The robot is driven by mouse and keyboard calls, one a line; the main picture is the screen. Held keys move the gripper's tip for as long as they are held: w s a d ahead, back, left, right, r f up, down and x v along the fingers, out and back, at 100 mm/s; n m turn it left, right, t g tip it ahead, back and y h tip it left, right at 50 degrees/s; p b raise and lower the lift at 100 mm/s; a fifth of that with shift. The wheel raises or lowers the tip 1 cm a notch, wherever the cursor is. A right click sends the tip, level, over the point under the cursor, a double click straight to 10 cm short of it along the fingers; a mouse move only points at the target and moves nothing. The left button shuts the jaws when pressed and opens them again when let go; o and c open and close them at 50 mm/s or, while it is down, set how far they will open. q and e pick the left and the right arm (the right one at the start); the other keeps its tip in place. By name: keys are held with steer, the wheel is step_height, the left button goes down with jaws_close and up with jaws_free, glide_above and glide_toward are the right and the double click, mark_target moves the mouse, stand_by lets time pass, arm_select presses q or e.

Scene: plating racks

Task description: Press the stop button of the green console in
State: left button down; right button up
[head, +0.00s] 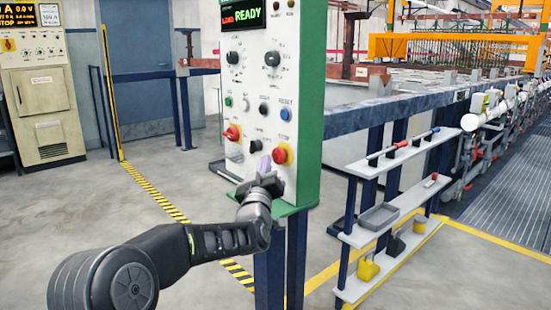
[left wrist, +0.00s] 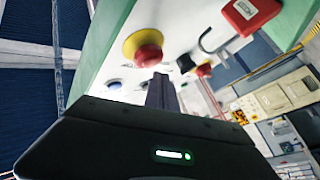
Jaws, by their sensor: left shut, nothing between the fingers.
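The green console (head: 307,110) has a white front panel with a lit display reading READY, knobs and buttons. Its red stop button with a yellow collar (head: 281,154) is low on the right of the panel. It also shows in the left wrist view (left wrist: 148,48). My left gripper (head: 264,164) is shut and empty in front of the lower panel, just left of and slightly below the red button in the head view. Its fingers (left wrist: 162,92) point toward the panel in the wrist view. I cannot tell whether they touch anything. My right gripper is not in view.
A red-and-yellow rotary switch (head: 232,133) and a black knob (head: 256,146) sit near the button. A red padlock-like piece (left wrist: 250,14) hangs close by. A tool shelf (head: 395,192) stands right of the console. A beige cabinet (head: 42,95) stands far left, with open floor between.

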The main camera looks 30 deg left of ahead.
arm_select(q)
steer(key=shift+w, duration=0.1)
stand_by(0.7)
steer(key=shift+w+d, duration=0.15)
steer(key=shift+w, duration=0.15)
steer(key=shift+w+d, duration=0.15)
steer(key=shift+w, duration=0.3)
stand_by(0.7)
steer(key=shift+s+a+b, duration=0.3)
steer(key=shift+s+b, duration=0.6)
steer(key=shift+b, duration=0.05)
